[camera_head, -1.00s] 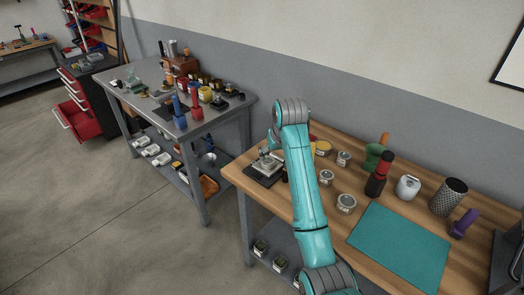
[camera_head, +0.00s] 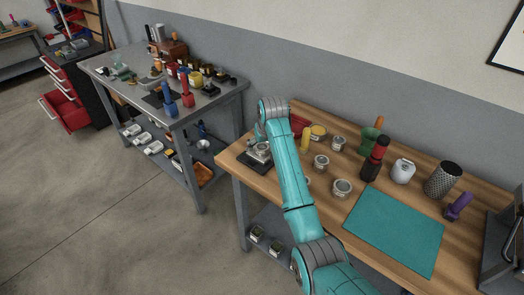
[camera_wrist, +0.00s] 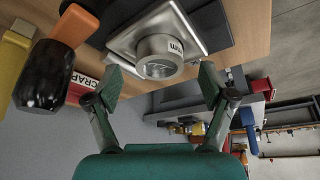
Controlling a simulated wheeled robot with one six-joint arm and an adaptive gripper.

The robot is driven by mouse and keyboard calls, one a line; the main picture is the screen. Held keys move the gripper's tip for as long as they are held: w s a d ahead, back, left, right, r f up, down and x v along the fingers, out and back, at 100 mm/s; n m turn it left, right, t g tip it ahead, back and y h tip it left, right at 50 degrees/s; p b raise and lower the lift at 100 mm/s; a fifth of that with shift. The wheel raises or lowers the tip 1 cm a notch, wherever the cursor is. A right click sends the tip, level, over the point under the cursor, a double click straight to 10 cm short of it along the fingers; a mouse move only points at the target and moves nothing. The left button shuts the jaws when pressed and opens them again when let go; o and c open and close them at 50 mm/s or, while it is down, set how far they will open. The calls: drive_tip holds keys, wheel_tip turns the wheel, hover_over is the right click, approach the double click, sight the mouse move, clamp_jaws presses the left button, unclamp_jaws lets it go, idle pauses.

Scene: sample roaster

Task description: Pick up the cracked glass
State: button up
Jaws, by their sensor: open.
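I cannot pick out a glass with visible cracks in either view. A small greenish clear glass piece (camera_head: 121,70) sits on the far grey bench, too small to show cracks. My gripper (camera_wrist: 160,85) is open and empty in the wrist view, its two fingers spread. Beyond the fingertips is a round silver tin (camera_wrist: 160,57) with a partly seen label, on a metal plate over a black base (camera_wrist: 222,25). It is apart from the fingers. In the head view my gripper is mostly hidden by my teal arm, near the black base (camera_head: 246,163) at the wooden bench's left end.
The wooden bench holds several tins, a black and red bottle (camera_head: 375,160), a white canister (camera_head: 402,171), a mesh cup (camera_head: 443,180), a purple-handled tool (camera_head: 458,206) and a teal mat (camera_head: 395,232). The grey bench (camera_head: 135,58) is crowded. Open floor (camera_head: 90,210) lies at left.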

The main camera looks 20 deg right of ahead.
drive_tip(key=shift+x, duration=0.8)
drive_tip(key=shift+s, duration=0.1)
drive_tip(key=shift+c, duration=0.2)
drive_tip(key=c, duration=1.3)
drive_tip(key=shift+o, duration=0.2)
